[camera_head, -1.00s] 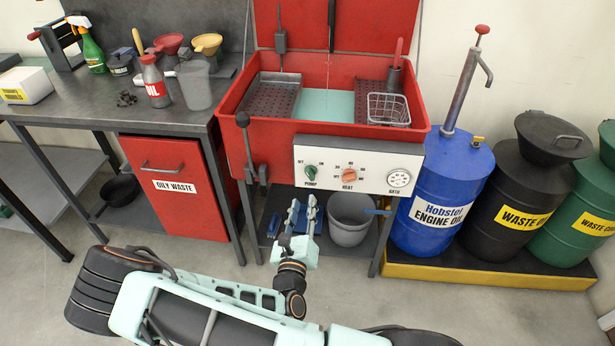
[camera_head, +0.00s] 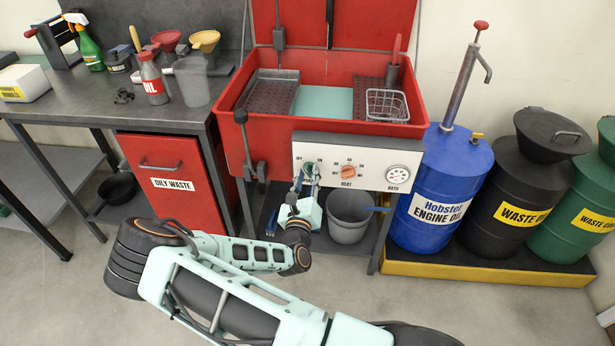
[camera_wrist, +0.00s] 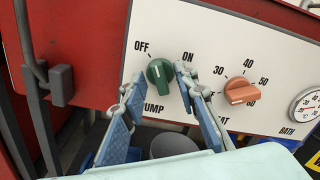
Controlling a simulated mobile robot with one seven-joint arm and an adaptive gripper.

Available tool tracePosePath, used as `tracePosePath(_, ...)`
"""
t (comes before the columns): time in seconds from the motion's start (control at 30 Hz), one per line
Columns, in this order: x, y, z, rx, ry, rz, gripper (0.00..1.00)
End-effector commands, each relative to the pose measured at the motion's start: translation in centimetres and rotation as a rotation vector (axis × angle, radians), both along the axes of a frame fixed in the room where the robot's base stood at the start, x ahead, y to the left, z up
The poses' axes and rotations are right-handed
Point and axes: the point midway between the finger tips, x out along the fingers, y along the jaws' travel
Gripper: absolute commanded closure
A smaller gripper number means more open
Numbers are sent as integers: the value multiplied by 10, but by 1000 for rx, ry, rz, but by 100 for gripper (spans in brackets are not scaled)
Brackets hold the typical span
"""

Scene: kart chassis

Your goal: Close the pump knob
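The green pump knob (camera_wrist: 158,73) sits on the white control panel above the word PUMP, with OFF at its upper left and ON at its upper right. I cannot tell for sure which mark it points to. My gripper (camera_wrist: 160,79) is open, with one blue fingertip to each side of the knob. There seems to be a gap between the fingertips and the knob. In the head view my gripper (camera_head: 305,174) is up at the panel and partly covers the green knob (camera_head: 309,169).
The orange heat knob (camera_wrist: 240,91) is close to the right of my right finger, with the bath dial (camera_wrist: 307,107) beyond. A dark lever (camera_head: 247,140) stands on the red washer's (camera_head: 262,135) left front. A grey bucket (camera_head: 348,218) is under the panel.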

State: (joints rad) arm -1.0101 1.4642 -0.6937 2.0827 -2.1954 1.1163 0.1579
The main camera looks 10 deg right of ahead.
Motion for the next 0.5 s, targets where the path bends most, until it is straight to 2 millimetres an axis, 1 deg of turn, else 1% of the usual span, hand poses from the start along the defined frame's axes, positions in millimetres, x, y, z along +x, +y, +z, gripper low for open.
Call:
tracePosePath(0.03, 0, 0, 0, 0, 0, 0, 75)
tracePosePath(0.27, 0, 0, 0, 0, 0, 0, 100)
tracePosePath(0.5, 0, 0, 1, -10, 3, -1, 100)
